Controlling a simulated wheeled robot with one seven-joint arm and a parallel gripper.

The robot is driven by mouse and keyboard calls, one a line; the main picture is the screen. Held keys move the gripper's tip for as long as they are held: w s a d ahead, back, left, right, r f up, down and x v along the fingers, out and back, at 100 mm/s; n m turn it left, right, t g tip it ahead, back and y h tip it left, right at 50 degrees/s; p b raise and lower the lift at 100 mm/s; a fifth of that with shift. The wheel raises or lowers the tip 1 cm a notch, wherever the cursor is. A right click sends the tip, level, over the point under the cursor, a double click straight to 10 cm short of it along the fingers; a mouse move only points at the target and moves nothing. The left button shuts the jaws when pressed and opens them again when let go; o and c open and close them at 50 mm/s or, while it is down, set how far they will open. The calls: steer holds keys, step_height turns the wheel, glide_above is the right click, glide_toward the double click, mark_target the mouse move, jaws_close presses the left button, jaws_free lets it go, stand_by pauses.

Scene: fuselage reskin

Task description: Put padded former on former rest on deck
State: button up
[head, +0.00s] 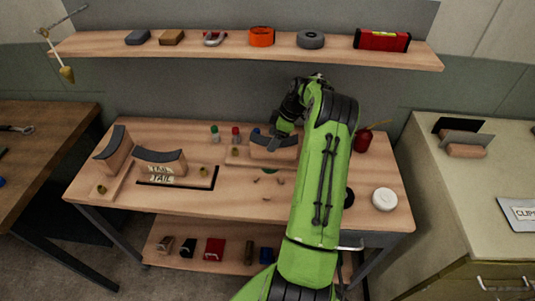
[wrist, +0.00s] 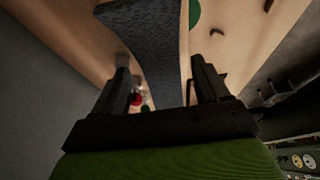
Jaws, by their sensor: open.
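A padded former (head: 272,148), a wooden block with a dark curved pad on top, stands on a low board at the back middle of the bench. My gripper (head: 282,131) is over this former, open. In the wrist view, the grey pad of a former (wrist: 150,45) passes between the two open fingers of my gripper (wrist: 162,75); I cannot tell whether they touch it. Two similar padded formers, one at the far left (head: 116,150) and one behind the TAIL label (head: 160,160), stand on the bench's left. I cannot tell which spot is the former rest.
A shelf (head: 285,49) with several tools and a red level (head: 382,40) runs above the bench (head: 235,195). A red can (head: 363,140) and white disc (head: 384,199) are right of my arm. Small brass pieces lie on the bench. The bench's front middle is mostly clear.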

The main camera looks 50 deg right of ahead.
mark_target(262, 148)
steer(key=b+x, duration=0.1)
steer(key=x, duration=0.5)
steer(key=shift+w+a+f, duration=0.1)
steer(key=shift+f, duration=0.25)
steer(key=shift+r, duration=0.1)
steer(key=shift+c, duration=0.3)
jaws_close()
